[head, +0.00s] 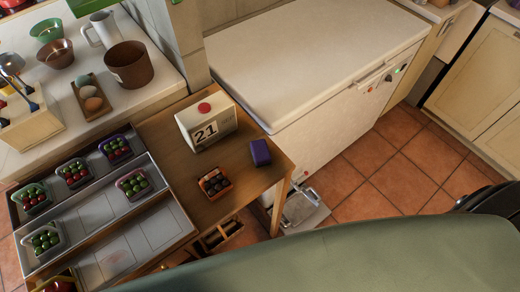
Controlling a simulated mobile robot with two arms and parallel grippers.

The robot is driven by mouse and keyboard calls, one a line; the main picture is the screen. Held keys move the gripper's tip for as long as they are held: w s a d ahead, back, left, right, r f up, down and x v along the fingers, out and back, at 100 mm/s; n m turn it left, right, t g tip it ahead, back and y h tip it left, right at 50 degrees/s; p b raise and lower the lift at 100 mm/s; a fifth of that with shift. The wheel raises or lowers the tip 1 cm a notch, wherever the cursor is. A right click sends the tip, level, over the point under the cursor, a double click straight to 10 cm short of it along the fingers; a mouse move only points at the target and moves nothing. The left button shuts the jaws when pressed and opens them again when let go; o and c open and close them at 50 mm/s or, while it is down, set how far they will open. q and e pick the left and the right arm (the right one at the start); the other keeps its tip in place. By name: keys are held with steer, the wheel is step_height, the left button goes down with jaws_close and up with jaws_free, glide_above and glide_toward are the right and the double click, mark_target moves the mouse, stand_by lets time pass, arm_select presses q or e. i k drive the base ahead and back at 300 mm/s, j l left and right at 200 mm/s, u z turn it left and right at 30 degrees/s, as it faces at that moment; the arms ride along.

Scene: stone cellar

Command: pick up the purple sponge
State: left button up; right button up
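The purple sponge (260,153) is a small block lying on the wooden table (205,209) in the head view, near the table's right edge. It sits to the right of a white calendar block marked 21 (205,124). Nothing is seen touching it. Neither of my grippers shows in the head view.
A small orange box of dark items (215,184) lies left of and nearer than the sponge. A metal tray (99,211) with several baskets of produce stands to the left. A white chest freezer (310,60) stands behind. Tiled floor (370,165) is open to the right.

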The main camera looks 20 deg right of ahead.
mark_target(261, 154)
steer(key=k+u, duration=0.25)
steer(key=k, duration=0.2)
steer(key=k+j+u, duration=0.25)
steer(key=k, duration=0.2)
